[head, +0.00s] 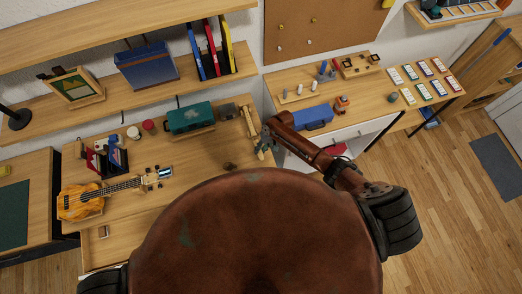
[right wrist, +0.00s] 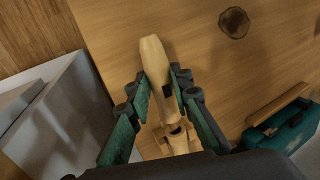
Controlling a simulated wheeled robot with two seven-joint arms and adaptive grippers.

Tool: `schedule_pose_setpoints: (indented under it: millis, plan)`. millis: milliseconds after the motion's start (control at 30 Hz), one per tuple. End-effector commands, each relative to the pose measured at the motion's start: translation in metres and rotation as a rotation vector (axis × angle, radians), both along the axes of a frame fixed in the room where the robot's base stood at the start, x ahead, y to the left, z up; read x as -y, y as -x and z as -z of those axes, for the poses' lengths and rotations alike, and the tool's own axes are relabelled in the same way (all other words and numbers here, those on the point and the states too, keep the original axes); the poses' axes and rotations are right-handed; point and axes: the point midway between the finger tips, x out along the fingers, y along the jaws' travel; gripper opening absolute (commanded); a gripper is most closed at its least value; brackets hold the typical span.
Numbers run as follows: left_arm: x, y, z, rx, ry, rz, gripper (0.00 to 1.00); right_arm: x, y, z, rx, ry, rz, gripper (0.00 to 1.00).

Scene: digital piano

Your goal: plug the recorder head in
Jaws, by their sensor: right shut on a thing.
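My right gripper (head: 262,147) is over the right edge of the wooden desk (head: 200,190). In the right wrist view its green-padded fingers (right wrist: 160,80) are shut on a cream, tapered piece, which looks like the recorder head (right wrist: 154,60). Below it, a second cream part with a dark ring (right wrist: 178,140) lies roughly in line; I cannot tell whether the two are joined. In the head view a pale, long piece (head: 248,122), possibly the recorder body or its rest, lies beside the gripper. My left gripper is not in view.
A teal case (head: 190,117) and a small dark box (head: 228,111) stand near the gripper. A ukulele (head: 85,201) lies at the left. A white cabinet (right wrist: 55,110) stands past the desk edge.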

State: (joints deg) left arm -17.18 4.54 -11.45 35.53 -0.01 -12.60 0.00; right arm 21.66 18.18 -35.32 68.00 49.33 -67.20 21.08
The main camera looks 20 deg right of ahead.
Motion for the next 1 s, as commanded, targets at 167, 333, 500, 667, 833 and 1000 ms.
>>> schedule_pose_setpoints:
  millis: [167,333,500,667,833,1000]
  plan:
    - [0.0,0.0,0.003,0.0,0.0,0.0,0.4,0.0,-0.004,0.0,0.0,0.0,0.0,0.0]
    - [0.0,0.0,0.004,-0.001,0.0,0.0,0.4,0.0,-0.007,0.001,0.0,0.0,0.001,0.0]
    - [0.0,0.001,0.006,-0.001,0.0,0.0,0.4,0.0,-0.01,0.001,0.0,0.0,0.001,0.0]
    - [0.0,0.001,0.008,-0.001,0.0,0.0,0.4,-0.001,-0.013,0.0,0.0,0.0,0.0,0.0]
    - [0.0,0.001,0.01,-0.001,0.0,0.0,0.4,-0.001,-0.016,0.0,0.0,0.0,0.0,0.0]
    - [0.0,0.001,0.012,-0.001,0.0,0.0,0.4,-0.001,-0.019,0.001,0.0,0.0,0.0,0.0]
